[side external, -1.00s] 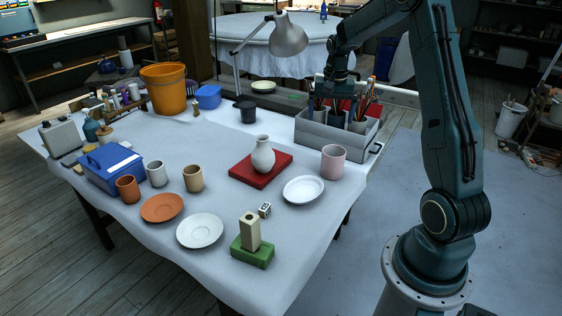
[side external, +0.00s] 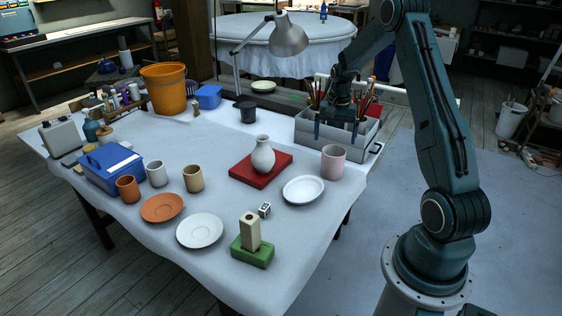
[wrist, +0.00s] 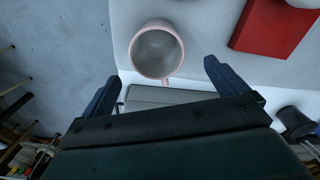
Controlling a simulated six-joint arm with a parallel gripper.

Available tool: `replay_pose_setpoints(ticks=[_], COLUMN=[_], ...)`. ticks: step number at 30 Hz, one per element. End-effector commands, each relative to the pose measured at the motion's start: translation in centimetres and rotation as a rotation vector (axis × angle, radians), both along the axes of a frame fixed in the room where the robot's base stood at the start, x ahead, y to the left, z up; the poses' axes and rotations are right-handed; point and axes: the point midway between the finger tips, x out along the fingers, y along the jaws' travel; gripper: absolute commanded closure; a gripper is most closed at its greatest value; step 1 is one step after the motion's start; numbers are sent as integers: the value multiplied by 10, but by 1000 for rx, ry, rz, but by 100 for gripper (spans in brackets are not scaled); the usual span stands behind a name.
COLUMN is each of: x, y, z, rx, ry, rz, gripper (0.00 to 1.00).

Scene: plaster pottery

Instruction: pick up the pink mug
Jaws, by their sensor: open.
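The pink mug (side external: 333,162) stands upright on the white-covered table, in front of the grey divided box and right of the white plate. In the wrist view the mug (wrist: 156,50) shows from above, empty, with its handle toward my gripper. My gripper (side external: 336,138) hangs over the grey box, behind the mug in the side view, with its fingers pointing down. In the wrist view my gripper (wrist: 162,80) has its two fingers wide apart with nothing between them. The mug lies just beyond the fingertips, roughly centred between them. The exact gap in height is hard to tell.
The grey box (side external: 313,140) holds brushes and pots under my gripper. A white plate (side external: 303,190) lies left of the mug. A red board (side external: 243,173) bears a grey-white vase (side external: 263,157). The table edge is close on the mug's right.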

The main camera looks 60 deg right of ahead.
Motion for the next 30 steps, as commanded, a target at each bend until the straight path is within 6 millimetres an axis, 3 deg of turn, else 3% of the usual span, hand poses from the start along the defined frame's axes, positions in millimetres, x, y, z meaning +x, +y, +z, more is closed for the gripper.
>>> replay_pose_setpoints(ticks=[6,19,30], x=[0,-1,-3], y=[0,0,-1], z=[-27,-38,-76], rx=[1,1,2], ry=[0,0,3], rz=[0,0,1], gripper=[2,2,2])
